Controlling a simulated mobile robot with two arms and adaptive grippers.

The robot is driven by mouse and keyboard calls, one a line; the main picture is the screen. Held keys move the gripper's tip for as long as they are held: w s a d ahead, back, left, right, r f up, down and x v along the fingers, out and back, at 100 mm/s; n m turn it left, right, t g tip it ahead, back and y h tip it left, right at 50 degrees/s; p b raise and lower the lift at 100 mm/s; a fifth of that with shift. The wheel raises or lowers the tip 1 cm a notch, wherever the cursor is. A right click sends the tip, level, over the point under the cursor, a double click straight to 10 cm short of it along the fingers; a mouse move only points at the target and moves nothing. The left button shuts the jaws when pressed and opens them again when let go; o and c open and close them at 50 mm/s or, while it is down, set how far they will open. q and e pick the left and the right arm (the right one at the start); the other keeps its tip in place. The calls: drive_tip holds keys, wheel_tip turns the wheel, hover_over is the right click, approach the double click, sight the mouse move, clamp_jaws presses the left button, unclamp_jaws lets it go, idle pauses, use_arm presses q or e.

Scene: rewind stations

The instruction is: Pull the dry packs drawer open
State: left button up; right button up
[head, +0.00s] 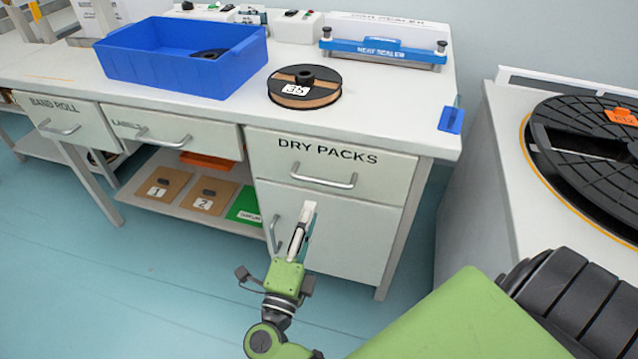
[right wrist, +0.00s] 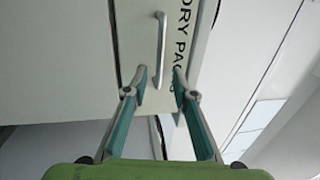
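The dry packs drawer (head: 340,167) is a pale front under the right end of the bench, lettered DRY PACKS, and sits shut. Its silver bar handle (head: 323,181) runs across the lower part of the front. My right gripper (head: 306,212) is just below and in front of this handle, pointing at the drawer, apart from it. In the right wrist view, the fingers (right wrist: 159,78) are spread and empty, with the handle (right wrist: 161,45) beyond the tips, in line with the gap between them. My left gripper is not in view.
A cupboard door with an upright handle (head: 273,234) is below the drawer. On the bench stand a blue bin (head: 180,65), a black reel (head: 303,87) and a heat sealer (head: 383,52). A side table with a large black reel (head: 590,150) is at right. Floor at left is clear.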

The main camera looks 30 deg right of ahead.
sight(320, 180)
drive_tip(key=x, duration=0.9)
drive_tip(key=shift+w+d+r, duration=0.1)
drive_tip(key=shift+w+d, duration=0.1)
drive_tip(key=shift+w, duration=0.05)
clamp_jaws()
